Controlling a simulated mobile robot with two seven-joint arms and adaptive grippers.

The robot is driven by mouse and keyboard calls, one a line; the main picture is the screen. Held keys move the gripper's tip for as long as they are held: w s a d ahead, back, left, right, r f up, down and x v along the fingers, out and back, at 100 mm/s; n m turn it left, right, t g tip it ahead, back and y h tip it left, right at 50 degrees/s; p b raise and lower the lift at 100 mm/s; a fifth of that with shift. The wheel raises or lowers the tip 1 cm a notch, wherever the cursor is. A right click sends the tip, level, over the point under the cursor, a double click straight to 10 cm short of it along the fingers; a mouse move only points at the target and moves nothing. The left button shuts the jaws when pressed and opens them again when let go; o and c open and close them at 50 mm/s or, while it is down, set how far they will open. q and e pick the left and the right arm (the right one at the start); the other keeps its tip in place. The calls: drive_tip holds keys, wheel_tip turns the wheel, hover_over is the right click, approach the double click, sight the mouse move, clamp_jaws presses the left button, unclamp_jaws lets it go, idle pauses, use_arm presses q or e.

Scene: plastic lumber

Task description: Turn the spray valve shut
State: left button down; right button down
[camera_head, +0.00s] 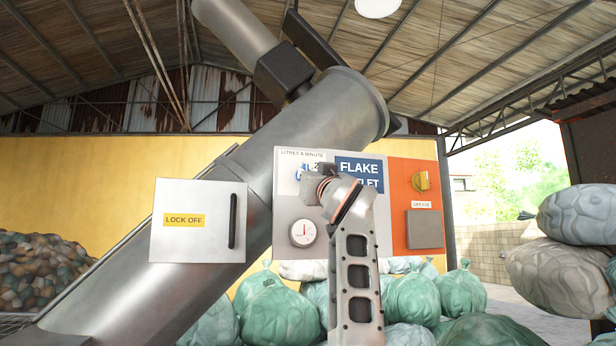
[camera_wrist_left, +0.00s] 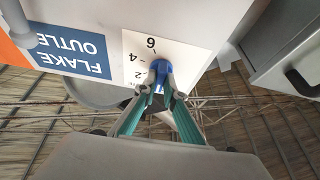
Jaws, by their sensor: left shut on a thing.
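The spray valve is a blue knob (camera_wrist_left: 160,70) on a white scale plate (camera_wrist_left: 190,62), where 2, 4 and 6 can be read in the left wrist view. My left gripper (camera_wrist_left: 162,92) is shut on the knob, one finger on each side. In the head view, blue (camera_head: 299,173) shows under the "LITRES A MINUTE" heading, with my left gripper (camera_head: 323,172) in front of the plate. The gripper hides much of the scale there. I cannot tell the knob's exact setting. My right gripper is in neither view.
A blue "FLAKE OUTLET" sign (camera_head: 358,168) and a round gauge (camera_head: 303,233) are close by. A "LOCK OFF" box (camera_head: 198,240) stands left. Green sacks (camera_head: 275,312) lie below; the big sloping tube (camera_head: 290,150) is behind.

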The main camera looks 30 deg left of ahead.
use_arm(q)
drive_tip(key=shift+f, duration=0.1)
drive_tip(key=c, duration=2.1)
unclamp_jaws()
drive_tip(key=shift+c, duration=0.2)
wheel_tip(320, 180, up, 10)
